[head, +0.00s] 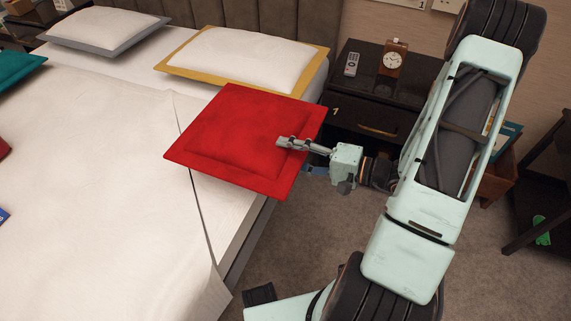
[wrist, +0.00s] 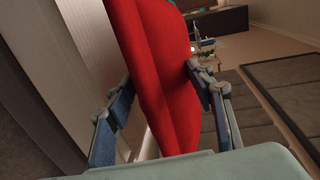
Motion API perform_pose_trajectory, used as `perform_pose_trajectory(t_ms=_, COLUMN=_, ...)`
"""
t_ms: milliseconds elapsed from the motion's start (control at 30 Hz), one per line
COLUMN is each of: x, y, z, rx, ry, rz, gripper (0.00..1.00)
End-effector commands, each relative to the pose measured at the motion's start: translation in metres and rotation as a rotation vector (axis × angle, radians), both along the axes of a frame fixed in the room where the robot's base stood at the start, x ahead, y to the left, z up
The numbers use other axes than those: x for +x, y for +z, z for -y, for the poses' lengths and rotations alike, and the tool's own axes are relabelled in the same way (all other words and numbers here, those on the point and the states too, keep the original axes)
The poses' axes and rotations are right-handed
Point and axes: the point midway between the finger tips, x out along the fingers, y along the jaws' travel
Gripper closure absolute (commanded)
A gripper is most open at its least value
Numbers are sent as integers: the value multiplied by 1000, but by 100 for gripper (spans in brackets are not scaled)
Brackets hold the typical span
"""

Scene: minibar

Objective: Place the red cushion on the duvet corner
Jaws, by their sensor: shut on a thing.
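The red cushion (head: 240,135) is square with a flat border. In the head view it is over the right edge of the bed, its right part beyond the mattress side. My gripper (head: 290,143) is shut on its right side, one finger showing on top. In the wrist view the cushion (wrist: 160,70) stands between the two fingers (wrist: 160,95). The white duvet (head: 90,170) covers the bed, its right edge running down to a front corner (head: 212,300). I cannot tell whether the cushion touches the bed; its underside is hidden.
A white pillow with a yellow border (head: 235,60) and a grey-edged pillow (head: 105,30) lie at the headboard. A teal cushion (head: 18,68) is at the left. Carpet lies below my arm.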

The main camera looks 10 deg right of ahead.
Motion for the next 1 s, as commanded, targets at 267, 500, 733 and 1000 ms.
perform_pose_trajectory(t_ms=267, x=22, y=-26, z=-1, rx=0, ry=0, rz=3, gripper=97)
perform_pose_trajectory(t_ms=500, x=30, y=-54, z=-2, rx=3, ry=1, rz=-1, gripper=97)
perform_pose_trajectory(t_ms=733, x=30, y=-64, z=-1, rx=0, ry=0, rz=4, gripper=97)
perform_pose_trajectory(t_ms=1000, x=29, y=-69, z=-1, rx=-1, ry=0, rz=1, gripper=50)
